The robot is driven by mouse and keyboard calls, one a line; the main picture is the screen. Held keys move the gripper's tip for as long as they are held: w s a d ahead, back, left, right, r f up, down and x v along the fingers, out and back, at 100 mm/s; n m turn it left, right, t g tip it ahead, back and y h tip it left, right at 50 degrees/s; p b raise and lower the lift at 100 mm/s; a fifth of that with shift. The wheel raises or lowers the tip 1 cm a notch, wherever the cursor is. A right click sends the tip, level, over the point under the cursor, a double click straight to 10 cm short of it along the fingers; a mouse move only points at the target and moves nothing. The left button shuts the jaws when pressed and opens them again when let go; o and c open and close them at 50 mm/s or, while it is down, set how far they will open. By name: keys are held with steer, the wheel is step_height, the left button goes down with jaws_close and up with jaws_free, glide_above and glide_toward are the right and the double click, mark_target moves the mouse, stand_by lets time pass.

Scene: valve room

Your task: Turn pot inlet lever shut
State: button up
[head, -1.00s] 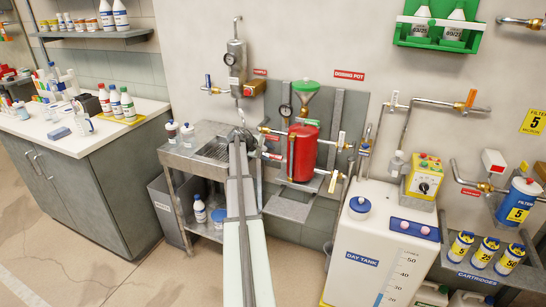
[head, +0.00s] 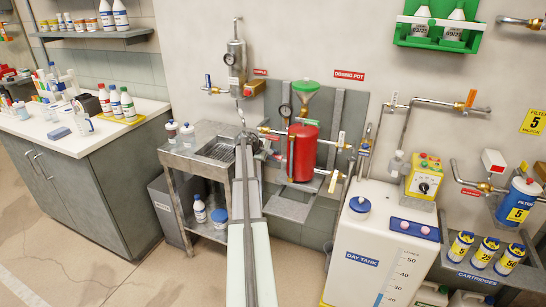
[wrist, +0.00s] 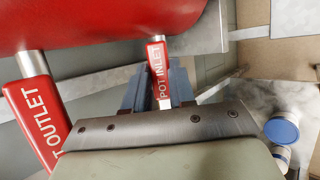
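The pot inlet lever (wrist: 160,72) is a red handle with a white label, below the red pot (wrist: 100,18) in the wrist view. My gripper (wrist: 158,85) has its two blue-grey fingers apart, one on each side of this lever. The lever hides part of the gap, so I cannot tell whether either finger touches it. In the head view my gripper (head: 246,142) is at the left of the red dosing pot (head: 302,152). My arm and gripper partly cover the levers there.
The red pot outlet lever (wrist: 38,118) is close on the left in the wrist view. A steel sink stand (head: 190,160) is left of my arm. The white day tank (head: 375,250) stands at the right. A green funnel (head: 307,90) tops the pot.

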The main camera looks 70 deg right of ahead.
jaws_close()
steer(key=shift+a, duration=0.1)
stand_by(0.3)
steer(key=w+a+f+m+t+y, duration=0.3)
steer(key=w+m+t+y, duration=0.1)
steer(key=m, duration=1.2)
steer(key=shift+w+a+f+t, duration=0.3)
steer(key=shift+w+f+t, duration=0.1)
steer(key=shift+w, duration=0.35)
steer(key=o, duration=0.5)
jaws_free()
